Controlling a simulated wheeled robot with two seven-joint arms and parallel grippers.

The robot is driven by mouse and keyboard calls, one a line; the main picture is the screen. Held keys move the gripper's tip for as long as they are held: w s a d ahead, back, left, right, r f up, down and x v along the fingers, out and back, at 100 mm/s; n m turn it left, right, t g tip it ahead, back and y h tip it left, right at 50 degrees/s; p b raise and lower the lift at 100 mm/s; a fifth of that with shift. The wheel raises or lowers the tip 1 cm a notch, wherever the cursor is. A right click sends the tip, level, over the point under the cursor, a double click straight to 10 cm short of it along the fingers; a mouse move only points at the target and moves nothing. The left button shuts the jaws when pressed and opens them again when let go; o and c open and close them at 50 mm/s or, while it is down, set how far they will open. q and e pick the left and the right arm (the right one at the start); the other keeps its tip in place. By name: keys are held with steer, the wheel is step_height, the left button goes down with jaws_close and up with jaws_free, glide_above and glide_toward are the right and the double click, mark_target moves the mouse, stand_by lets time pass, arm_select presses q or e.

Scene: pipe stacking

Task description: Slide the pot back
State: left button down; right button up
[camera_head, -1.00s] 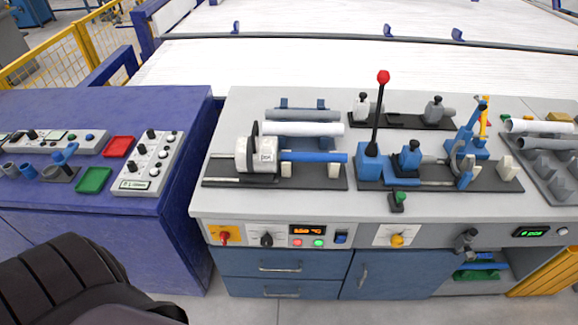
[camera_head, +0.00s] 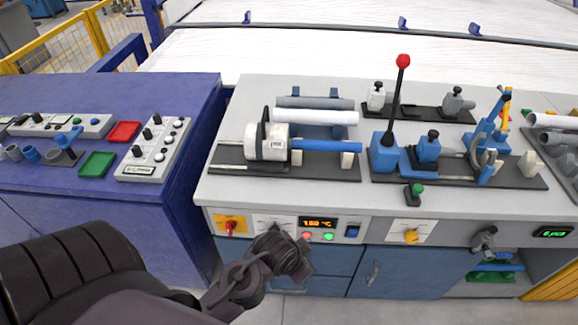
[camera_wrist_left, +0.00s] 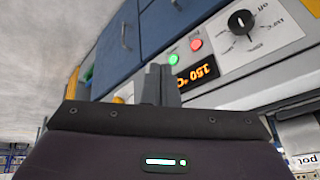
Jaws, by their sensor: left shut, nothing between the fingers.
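The pot (camera_head: 267,142) is a white cylinder lying on its side on a dark rail base (camera_head: 225,160), on the left part of the grey bench. A blue pipe (camera_head: 325,145) runs from the pot's right face to a pale support; whether its end is inside the pot is not clear. My left gripper (camera_head: 302,268) is in front of the bench, below and apart from the pot, before the control panel. In the left wrist view its fingers (camera_wrist_left: 159,84) are shut and empty. The pot's labelled side (camera_wrist_left: 304,160) shows at that view's lower right edge.
A red-topped upright lever (camera_head: 402,62) stands right of the blue pipe, beside blue clamps. Grey and white pipes (camera_head: 318,117) lie on a rack behind the pot. The front panel carries a black knob, a display (camera_head: 320,223) and buttons. A purple table (camera_head: 200,110) stands left.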

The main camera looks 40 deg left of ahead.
arm_select(q)
steer(key=w+a+r+m+t+y, duration=0.1)
steer(key=w+a+r+m+t, duration=0.1)
steer(key=w+a+m+t, duration=0.2)
steer(key=w+a+r+m+t+y, duration=0.1)
steer(key=w+a+r+m+t, duration=0.1)
steer(key=w+a+m+t, duration=0.1)
steer(key=w+a+r+m+t+y, duration=0.1)
steer(key=w+a+r+m+t, duration=0.2)
steer(key=w+a+m+t, duration=0.1)
steer(key=shift+w+a+r+m+t+y, duration=0.1)
steer(key=shift+w+a+m+t+y, duration=0.25)
steer(key=shift+w+a+t, duration=0.2)
steer(key=p+x, duration=0.1)
steer(key=x, duration=0.9)
steer(key=shift+w+r, duration=0.1)
steer(key=shift+w, duration=0.05)
steer(key=s+a+p, duration=0.1)
steer(key=s+a, duration=0.1)
steer(key=a, duration=0.1)
steer(key=shift+s+p, duration=0.1)
steer(key=shift+p, duration=0.2)
steer(key=shift+s+a, duration=0.1)
steer(key=shift+s, duration=0.05)
